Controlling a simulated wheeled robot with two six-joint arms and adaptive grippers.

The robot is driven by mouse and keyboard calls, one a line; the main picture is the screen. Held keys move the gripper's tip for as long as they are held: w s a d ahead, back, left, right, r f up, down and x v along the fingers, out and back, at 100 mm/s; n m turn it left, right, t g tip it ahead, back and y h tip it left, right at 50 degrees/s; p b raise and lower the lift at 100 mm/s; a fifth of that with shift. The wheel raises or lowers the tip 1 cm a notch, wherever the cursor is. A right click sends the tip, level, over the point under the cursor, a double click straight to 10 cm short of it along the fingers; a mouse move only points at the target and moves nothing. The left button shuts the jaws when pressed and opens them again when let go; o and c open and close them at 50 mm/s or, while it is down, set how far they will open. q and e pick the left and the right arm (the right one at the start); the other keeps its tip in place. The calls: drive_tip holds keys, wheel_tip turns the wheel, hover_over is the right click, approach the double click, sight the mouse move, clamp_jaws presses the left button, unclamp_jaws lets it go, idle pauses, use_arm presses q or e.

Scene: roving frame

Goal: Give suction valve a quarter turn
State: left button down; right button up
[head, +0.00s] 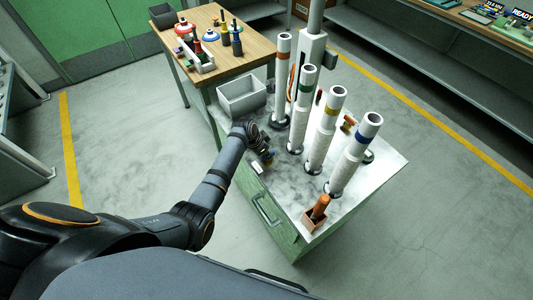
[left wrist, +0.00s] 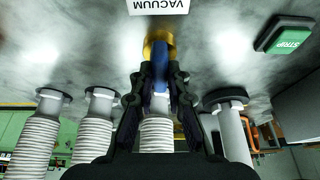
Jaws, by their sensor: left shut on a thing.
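The valve gripped by my left gripper has a blue handle (left wrist: 161,76) on a brass body (left wrist: 158,45), with a white label reading VACUUM (left wrist: 158,6) beside it. In the left wrist view my left gripper (left wrist: 161,70) has its two fingers closed on either side of the blue handle. In the head view my left gripper (head: 263,152) is low over the cabinet top, in front of the pipes, and largely hides the valve. My right gripper is not in view.
Several white pipes with coloured bands, including a blue-banded pipe (head: 354,155), stand on the cabinet top (head: 290,200).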

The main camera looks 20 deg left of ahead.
use_arm(q)
drive_tip(key=shift+m, duration=0.3)
drive_tip(key=m, duration=0.1)
drive_tip(key=m+g+h+b, duration=0.1)
drive_tip(key=m, duration=0.1)
drive_tip(key=shift+w+a+f+m, duration=0.1)
drive_tip(key=shift+w+a+m, duration=0.05)
drive_tip(key=shift+m, duration=0.15)
drive_tip(key=m+b, duration=0.1)
drive_tip(key=m+g+b, duration=0.1)
drive_tip(key=m, duration=0.1)
drive_tip(key=shift+w+m+g+h+b, duration=0.1)
drive_tip(key=shift+m+g+h+b, duration=0.2)
drive_tip(key=m+g+b, duration=0.1)
drive_tip(key=m+b, duration=0.1)
drive_tip(key=m+g+b, duration=0.1)
drive_tip(key=m+b, duration=0.1)
drive_tip(key=m, duration=0.1)
drive_tip(key=shift+w+f+b, duration=0.1)
drive_tip(key=shift+w+b, duration=0.05)
drive_tip(key=shift+b, duration=0.2)
drive_tip(key=m+g+b, duration=0.1)
drive_tip(key=m+b, duration=0.1)
drive_tip(key=m, duration=0.1)
drive_tip(key=shift+m+b, duration=0.3)
drive_tip(key=shift+b, duration=0.05)
drive_tip(key=shift+r+m+g+y+b, duration=0.2)
drive_tip(key=shift+m+g+y+b, duration=0.25)
drive_tip(key=shift+m+b, duration=0.3)
